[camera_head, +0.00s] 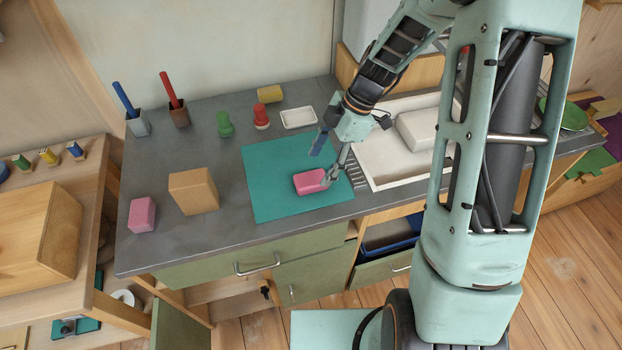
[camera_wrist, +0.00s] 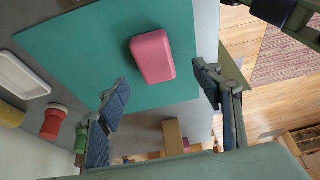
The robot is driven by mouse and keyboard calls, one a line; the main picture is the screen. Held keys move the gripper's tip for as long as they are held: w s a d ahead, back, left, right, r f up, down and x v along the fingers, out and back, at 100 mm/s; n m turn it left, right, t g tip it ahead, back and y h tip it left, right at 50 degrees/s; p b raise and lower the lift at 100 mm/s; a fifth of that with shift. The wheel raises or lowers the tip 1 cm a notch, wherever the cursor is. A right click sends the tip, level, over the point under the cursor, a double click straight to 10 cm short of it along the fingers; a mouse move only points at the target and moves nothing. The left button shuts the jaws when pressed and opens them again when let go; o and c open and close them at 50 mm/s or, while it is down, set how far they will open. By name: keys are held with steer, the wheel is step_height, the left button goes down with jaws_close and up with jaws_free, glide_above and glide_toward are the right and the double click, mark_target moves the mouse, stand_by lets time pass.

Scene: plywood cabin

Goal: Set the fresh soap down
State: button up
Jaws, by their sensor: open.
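A pink bar of soap (camera_head: 310,181) lies on the teal mat (camera_head: 270,205) on the grey counter. In the wrist view the soap (camera_wrist: 152,57) lies flat on the mat (camera_wrist: 75,50), just beyond my fingertips. My gripper (camera_head: 331,165) is open, close above the right part of the mat. In the wrist view its two fingers (camera_wrist: 163,92) are spread wide with nothing between them. In the head view one finger overlaps the soap's right end; whether it touches cannot be told.
A white dish (camera_head: 298,118) stands behind the mat; red (camera_head: 261,117) and green (camera_head: 225,125) pieces stand beside it. A brown box (camera_head: 194,191) and a pink block (camera_head: 142,214) stand left. The white sink (camera_head: 390,165) is right. The counter left of the mat has free room.

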mark_target(311, 178)
steer(key=shift+w+p+x, duration=0.15)
steer(key=shift+p+x, duration=0.25)
steer(key=shift+x, duration=0.95)
steer(key=shift+w+p+x, duration=0.15)
steer(key=shift+p+x, duration=0.25)
steer(key=shift+x, duration=0.95)
steer(key=shift+a, duration=0.1)
steer(key=shift+c, duration=0.4)
steer(key=c, duration=1.3)
steer(key=shift+c, duration=0.3)
steer(key=shift+r, duration=0.15)
